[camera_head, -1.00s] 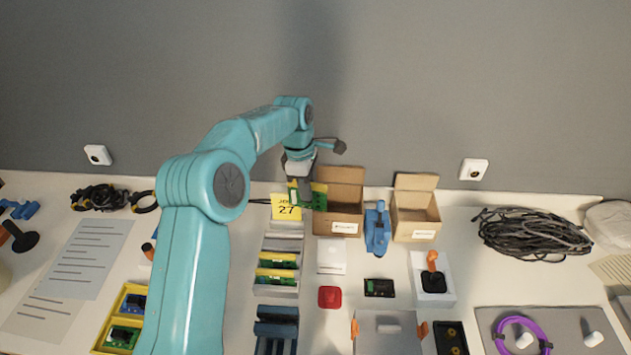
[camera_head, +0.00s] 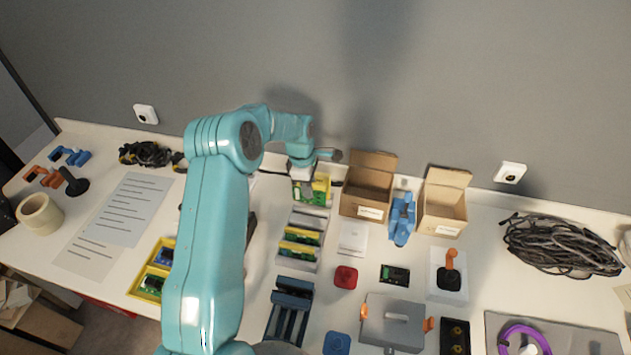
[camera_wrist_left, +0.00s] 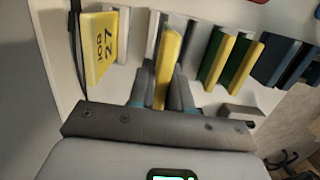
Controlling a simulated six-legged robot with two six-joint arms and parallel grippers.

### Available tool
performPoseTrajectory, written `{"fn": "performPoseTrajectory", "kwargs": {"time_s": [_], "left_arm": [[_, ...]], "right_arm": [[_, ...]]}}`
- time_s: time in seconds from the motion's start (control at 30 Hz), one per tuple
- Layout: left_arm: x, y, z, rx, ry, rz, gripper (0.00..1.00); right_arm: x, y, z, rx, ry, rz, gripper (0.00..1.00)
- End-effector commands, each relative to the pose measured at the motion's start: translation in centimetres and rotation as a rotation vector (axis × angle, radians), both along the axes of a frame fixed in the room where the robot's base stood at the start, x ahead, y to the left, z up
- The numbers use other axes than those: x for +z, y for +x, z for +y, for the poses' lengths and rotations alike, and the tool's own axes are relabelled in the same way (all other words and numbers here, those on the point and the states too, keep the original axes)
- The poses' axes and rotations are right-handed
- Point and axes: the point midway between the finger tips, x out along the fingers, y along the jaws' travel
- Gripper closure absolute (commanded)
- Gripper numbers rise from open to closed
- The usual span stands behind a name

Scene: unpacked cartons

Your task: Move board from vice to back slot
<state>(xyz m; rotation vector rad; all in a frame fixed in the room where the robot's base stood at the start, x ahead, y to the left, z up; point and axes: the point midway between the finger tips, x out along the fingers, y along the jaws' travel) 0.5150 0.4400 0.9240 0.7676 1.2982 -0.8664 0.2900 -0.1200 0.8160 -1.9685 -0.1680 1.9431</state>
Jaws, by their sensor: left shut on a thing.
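My left gripper (camera_head: 309,181) is shut on a green board with a yellow edge (camera_head: 318,192). It holds the board upright at the back end of the grey slotted rack (camera_head: 284,250). In the left wrist view the board's yellow edge (camera_wrist_left: 167,66) stands between the two fingers (camera_wrist_left: 161,92), among the rack's grey dividers. I cannot tell whether its lower edge is in the back slot. Two more yellow-edged green boards (camera_head: 301,236) sit in the rack further forward. The dark blue vice (camera_head: 290,300) in front of the rack shows no board. My right gripper is out of view.
A yellow JOB 27 card (camera_wrist_left: 103,48) stands near the rack's back end. Two open cartons (camera_head: 367,190) (camera_head: 443,205) and a blue tool (camera_head: 402,218) stand to the right. A white box (camera_head: 353,238) and a red piece (camera_head: 346,277) lie close beside the rack.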

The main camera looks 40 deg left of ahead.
Motion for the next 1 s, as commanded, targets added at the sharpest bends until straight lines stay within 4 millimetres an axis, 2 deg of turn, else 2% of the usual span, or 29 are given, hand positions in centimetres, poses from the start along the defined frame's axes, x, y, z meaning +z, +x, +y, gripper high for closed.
{"fn": "performPoseTrajectory", "kwargs": {"time_s": [0.53, 0.6, 1.0], "left_arm": [[-4.8, 0.4, -0.1, 0.0, 0.0, 0.001, 1.0], [-4.3, 0.4, -0.1, -0.001, 0.001, -0.001, 1.0], [-4.3, 0.5, -0.2, -0.001, 0.001, 0.0, 1.0]], "right_arm": [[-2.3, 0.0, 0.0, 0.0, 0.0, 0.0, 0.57], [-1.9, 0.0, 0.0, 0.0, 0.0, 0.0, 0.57], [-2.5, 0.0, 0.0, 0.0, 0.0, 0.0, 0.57]]}}
